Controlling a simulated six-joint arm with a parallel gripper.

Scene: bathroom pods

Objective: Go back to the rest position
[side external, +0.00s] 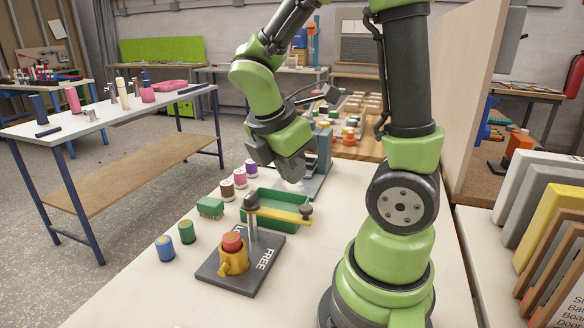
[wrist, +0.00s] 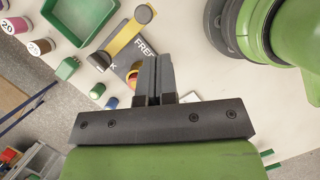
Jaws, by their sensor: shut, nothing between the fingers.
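My gripper (wrist: 152,82) is shut and empty, with its two dark fingers together in the wrist view. In the side external view the gripper (side external: 292,168) hangs above the white table, behind the green tray (side external: 268,198). It is clear of the things on the table there. My green and black arm is bent over the table, with its base at the front right.
A dark board marked "FREE" (side external: 262,282) bears a post with a yellow bar (side external: 280,214) and a yellow mug (side external: 234,262) with a red top. A green brush-like block (side external: 210,207) and several coloured cylinders stand left.

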